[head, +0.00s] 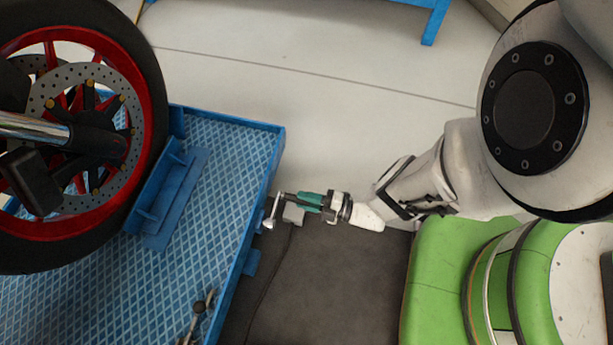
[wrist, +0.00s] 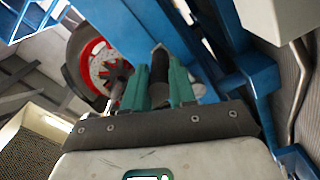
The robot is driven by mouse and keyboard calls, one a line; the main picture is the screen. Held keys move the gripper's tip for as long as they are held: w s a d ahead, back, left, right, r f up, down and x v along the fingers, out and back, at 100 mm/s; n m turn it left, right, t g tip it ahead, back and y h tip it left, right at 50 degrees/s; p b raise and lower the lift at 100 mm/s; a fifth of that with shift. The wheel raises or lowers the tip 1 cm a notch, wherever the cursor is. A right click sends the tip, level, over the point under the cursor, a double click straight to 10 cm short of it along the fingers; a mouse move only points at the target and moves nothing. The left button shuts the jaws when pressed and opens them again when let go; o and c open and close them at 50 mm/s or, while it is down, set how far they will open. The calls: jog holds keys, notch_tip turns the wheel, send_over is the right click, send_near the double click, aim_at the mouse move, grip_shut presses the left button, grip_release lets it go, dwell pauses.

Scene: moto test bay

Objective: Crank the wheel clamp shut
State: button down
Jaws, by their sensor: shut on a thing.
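The crank (head: 272,212) is a pale metal arm at the right edge of the blue lift platform (head: 225,165). My gripper (head: 300,199) has green fingers and reaches it from the right. In the wrist view my gripper (wrist: 161,88) is shut on the crank's dark, round grip (wrist: 159,66), with one finger on each side. A blue bracket (head: 165,195), apparently the wheel clamp, stands on the platform beside the black tyre (head: 155,90) of the red-rimmed wheel. The wheel (wrist: 97,65) also shows in the wrist view. The crank's shaft is mostly hidden.
A small grey box (head: 293,214) sits close below my gripper, and a thin cable runs down from it. A dark mat (head: 325,285) covers the floor right of the platform. Tools (head: 198,312) lie on the platform's near part. A blue stand (head: 435,22) is at the back.

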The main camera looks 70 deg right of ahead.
jog(key=shift+a+f+m+b, duration=0.3)
jog(key=shift+a+f+m, duration=0.15)
jog(key=shift+f+m, duration=0.1)
jog(key=c, duration=1.1)
grip_release()
jog(key=shift+c, duration=0.2)
jog(key=shift+o, duration=1.1)
jog(key=shift+d, duration=0.15)
jog(key=shift+s, duration=0.1)
